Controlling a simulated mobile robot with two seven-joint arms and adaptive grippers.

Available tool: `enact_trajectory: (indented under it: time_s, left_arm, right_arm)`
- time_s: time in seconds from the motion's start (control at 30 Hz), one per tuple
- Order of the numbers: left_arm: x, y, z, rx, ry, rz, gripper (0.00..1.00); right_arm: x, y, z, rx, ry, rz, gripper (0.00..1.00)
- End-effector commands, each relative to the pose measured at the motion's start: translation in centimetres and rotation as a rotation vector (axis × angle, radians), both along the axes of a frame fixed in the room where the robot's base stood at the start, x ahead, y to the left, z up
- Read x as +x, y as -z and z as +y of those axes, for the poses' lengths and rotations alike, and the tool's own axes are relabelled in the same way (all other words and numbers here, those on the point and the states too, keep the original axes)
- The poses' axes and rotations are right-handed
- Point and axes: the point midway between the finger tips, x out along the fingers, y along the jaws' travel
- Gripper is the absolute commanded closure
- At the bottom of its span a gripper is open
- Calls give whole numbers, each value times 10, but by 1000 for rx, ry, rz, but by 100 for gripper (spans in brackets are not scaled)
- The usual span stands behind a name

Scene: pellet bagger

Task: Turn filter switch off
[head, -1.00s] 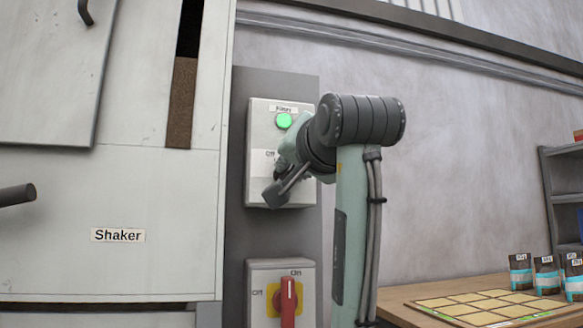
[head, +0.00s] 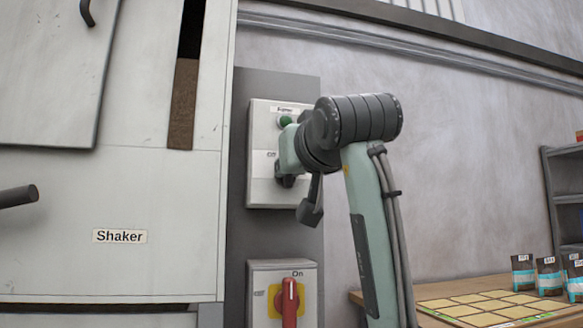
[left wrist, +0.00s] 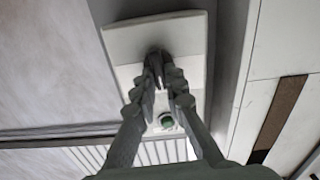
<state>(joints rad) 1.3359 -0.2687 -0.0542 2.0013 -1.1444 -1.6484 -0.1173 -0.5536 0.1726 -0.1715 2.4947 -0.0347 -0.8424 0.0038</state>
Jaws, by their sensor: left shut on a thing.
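The filter switch box (head: 262,194) is a pale grey panel on a dark backing plate in the head view, with a small label partly readable at its top. Its green lamp (head: 286,121) is dark, and shows in the left wrist view (left wrist: 166,121). My left gripper (head: 287,180) is at the box front, shut on the switch knob (left wrist: 156,54). In the left wrist view both fingers (left wrist: 158,82) close around the dark knob. My gripper hides most of the knob in the head view, so its exact angle is hard to read. My right gripper is not in view.
Below is a second box with a red rotary switch (head: 289,300) on a yellow plate. The white Shaker cabinet (head: 150,190) stands at left. At lower right, a wooden table (head: 358,297) holds a gridded board (head: 428,303) and several dark bags (head: 523,275).

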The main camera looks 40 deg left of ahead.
Motion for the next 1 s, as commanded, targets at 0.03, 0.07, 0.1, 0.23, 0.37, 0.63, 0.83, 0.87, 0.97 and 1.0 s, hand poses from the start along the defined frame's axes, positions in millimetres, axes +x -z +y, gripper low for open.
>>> enact_trajectory:
  time_s: [0.03, 0.07, 0.1, 0.23, 0.37, 0.63, 0.83, 0.87, 0.97, 1.0]
  left_arm:
    - [0, 0, -1, -31, 3, -33, 100]
    - [0, 0, -1, -48, 2, -54, 100]
    - [-1, 0, 0, -70, 2, -81, 100]
    - [-1, 0, 0, -139, 2, -161, 100]
    - [-2, 0, 1, -197, 2, -230, 100]
    - [-3, 1, 2, -275, 0, -322, 100]
    - [-3, 1, 2, -299, 0, -351, 100]
    - [-3, 1, 2, -301, 0, -353, 100]
    - [-3, 1, 2, -305, 0, -357, 100]
    - [-3, 1, 2, -305, 0, -357, 100]
  right_arm:
    - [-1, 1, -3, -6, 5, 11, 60]
    - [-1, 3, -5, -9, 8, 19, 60]
    - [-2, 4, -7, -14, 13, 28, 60]
    - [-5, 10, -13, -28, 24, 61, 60]
    - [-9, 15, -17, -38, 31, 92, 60]
    - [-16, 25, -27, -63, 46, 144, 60]
    - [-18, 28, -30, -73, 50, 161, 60]
    - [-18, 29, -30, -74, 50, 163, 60]
    - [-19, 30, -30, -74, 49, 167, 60]
    - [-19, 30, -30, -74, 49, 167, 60]
